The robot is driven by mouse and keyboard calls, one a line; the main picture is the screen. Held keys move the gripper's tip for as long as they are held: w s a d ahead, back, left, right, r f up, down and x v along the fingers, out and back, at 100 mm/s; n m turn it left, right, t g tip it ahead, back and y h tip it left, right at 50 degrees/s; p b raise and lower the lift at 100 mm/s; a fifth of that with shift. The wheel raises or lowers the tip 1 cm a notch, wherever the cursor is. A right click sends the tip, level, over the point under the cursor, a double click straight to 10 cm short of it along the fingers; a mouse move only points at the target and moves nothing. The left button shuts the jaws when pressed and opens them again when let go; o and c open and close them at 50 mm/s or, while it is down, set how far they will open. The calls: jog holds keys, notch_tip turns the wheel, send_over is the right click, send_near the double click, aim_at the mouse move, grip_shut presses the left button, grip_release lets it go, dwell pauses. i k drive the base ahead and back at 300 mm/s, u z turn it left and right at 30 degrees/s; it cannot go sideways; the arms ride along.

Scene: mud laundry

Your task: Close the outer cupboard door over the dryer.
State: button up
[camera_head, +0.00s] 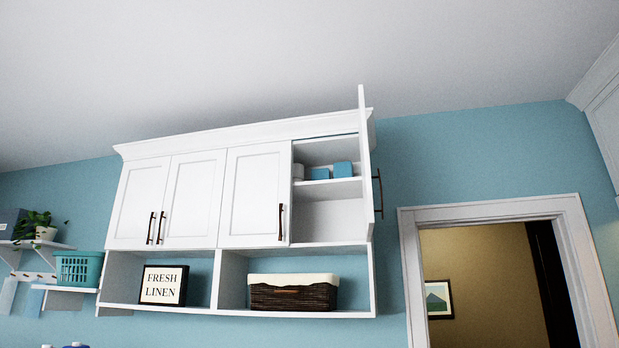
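A white wall cupboard (222,142) hangs on the blue wall, with several doors. Its rightmost door (364,150) stands open, swung out toward me and seen nearly edge-on. A dark bar handle (378,193) is on that door's right-facing side. The other doors (250,195) are shut. The dryer is not in view. My gripper is not in view.
Below the doors, open cubbies hold a "FRESH LINEN" sign (163,285) and a wicker basket (292,294). A doorway (492,280) is to the right. Small shelves with a plant (42,228) and a teal basket (77,268) are at left. Bare wall lies between cupboard and doorway.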

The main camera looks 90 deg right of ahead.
aim_at(369, 211)
jog(key=k, duration=0.75)
jog(key=z, duration=4.65)
jog(key=i, duration=2.6)
jog(key=u, duration=1.75)
